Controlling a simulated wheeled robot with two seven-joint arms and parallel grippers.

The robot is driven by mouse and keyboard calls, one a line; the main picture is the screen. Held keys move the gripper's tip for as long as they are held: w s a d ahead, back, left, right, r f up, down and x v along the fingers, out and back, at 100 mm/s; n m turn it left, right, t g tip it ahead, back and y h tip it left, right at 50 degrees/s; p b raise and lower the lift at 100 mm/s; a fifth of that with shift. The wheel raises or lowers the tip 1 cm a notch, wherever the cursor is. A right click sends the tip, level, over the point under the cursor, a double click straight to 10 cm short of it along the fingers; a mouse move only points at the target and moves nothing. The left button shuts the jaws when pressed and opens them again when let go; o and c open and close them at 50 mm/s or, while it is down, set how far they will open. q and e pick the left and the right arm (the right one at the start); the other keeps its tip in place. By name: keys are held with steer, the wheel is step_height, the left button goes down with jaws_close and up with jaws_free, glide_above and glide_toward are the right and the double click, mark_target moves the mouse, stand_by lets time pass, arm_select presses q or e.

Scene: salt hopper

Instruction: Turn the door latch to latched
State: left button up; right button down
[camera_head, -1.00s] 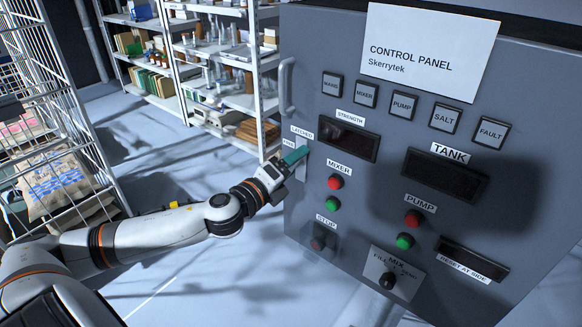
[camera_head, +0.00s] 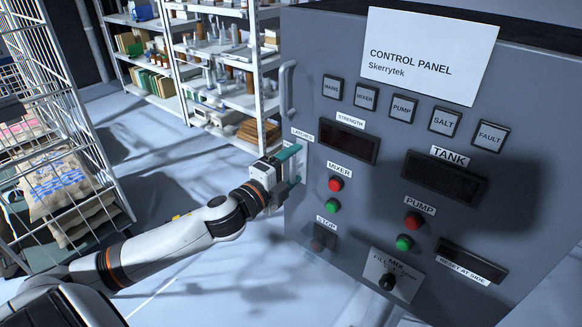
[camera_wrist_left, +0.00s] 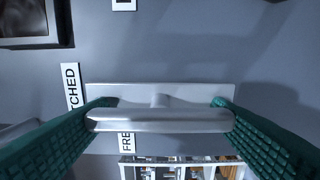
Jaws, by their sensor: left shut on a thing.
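The door latch is a pale grey bar (camera_wrist_left: 160,121) on a light backplate (camera_wrist_left: 160,95), seen in the left wrist view. My left gripper (camera_head: 291,166) has one teal finger at each end of the bar and is shut on it lengthwise. In the head view the fingers sit one above the other, so the bar stands about upright on the panel, itself mostly hidden by the gripper. The LATCHED label (camera_head: 301,134) is just above; it also shows in the left wrist view (camera_wrist_left: 72,88), beside one bar end. The FREE label (camera_wrist_left: 127,142) is partly covered. My right gripper is not in view.
The grey control panel (camera_head: 400,165) fills the right, with buttons, displays and a mix knob (camera_head: 387,281). A door handle (camera_head: 287,88) is above the latch. Shelves (camera_head: 215,60) stand behind, and a wire rack with sacks (camera_head: 60,185) at left. Floor between is clear.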

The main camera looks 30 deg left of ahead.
arm_select(q)
steer(key=o, duration=1)
steer(key=shift+s+a+b, duration=0.15)
steer(key=shift+s+b, duration=0.3)
steer(key=shift+s, duration=1.55)
steer(key=shift+s+a+b, duration=0.2)
steer(key=shift+s+b, duration=0.3)
steer(key=shift+s, duration=1.5)
steer(key=shift+s+a+b, duration=0.15)
steer(key=shift+s+b, duration=0.3)
steer(key=shift+s, duration=1.55)
